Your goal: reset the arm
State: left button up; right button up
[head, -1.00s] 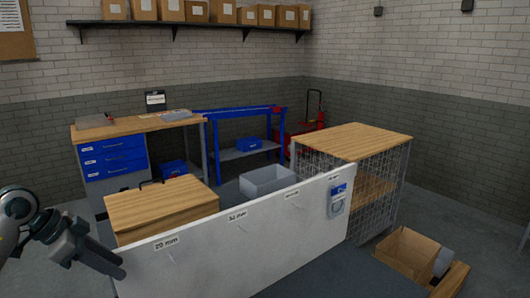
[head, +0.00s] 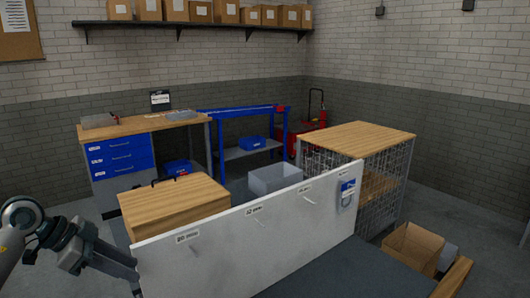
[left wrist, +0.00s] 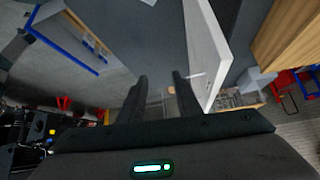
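My left gripper (head: 128,270) is at the lower left of the head view, just left of the white panel's near end. In the left wrist view its two dark fingers (left wrist: 160,90) stand apart with a gap and nothing between them. The white panel (head: 255,245) carries small hooks and size labels along its top. It also shows in the left wrist view (left wrist: 208,50), to the right of the fingers. My right gripper is in neither view.
A wooden-topped box (head: 172,205) stands behind the panel, with a grey bin (head: 275,180) beside it. A mesh cage with a wooden top (head: 358,137) stands at right. An open cardboard box (head: 412,247) is at lower right. A workbench with blue drawers (head: 118,157) stands at back left.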

pick_arm(q)
jog(key=s+d+r+m+t+h, duration=0.1)
jog(key=s+d+r+t+h, duration=0.1)
jog(key=d+r+t+h, duration=0.35)
jog(key=s+d+r+m+t+h, duration=0.1)
jog(key=d+r+m+t+h, duration=0.15)
jog(key=d+h, duration=0.55)
jog(key=w+a+f+n+t+y, duration=0.1)
jog(key=a+f+n+t+y, duration=0.5)
jog(key=n+t+y, duration=0.65)
jog(key=s+a+f+n+g+y, duration=0.3)
jog(key=f+g+y, duration=0.15)
jog(key=f, duration=0.35)
jog(key=s+a+f+n+g+y, duration=0.35)
jog(key=f+y, duration=0.25)
jog(key=f, duration=0.2)
jog(key=s+d+f+m+g+h, duration=0.1)
jog(key=s+d+f+m+g, duration=0.4)
jog(key=s+f, duration=0.6)
jog(key=s+d+f+g+h, duration=0.25)
jog(key=s+f+g, duration=0.55)
jog(key=s, duration=0.7)
notch_tip(320, 180, down, 29)
jog(key=s+g+y, duration=0.1)
jog(key=s+a+f+g, duration=0.1)
jog(key=s+a+f, duration=0.1)
jog(key=s+f, duration=1.4)
jog(key=shift+s+f, duration=0.2)
jog(key=shift+s, duration=0.6)
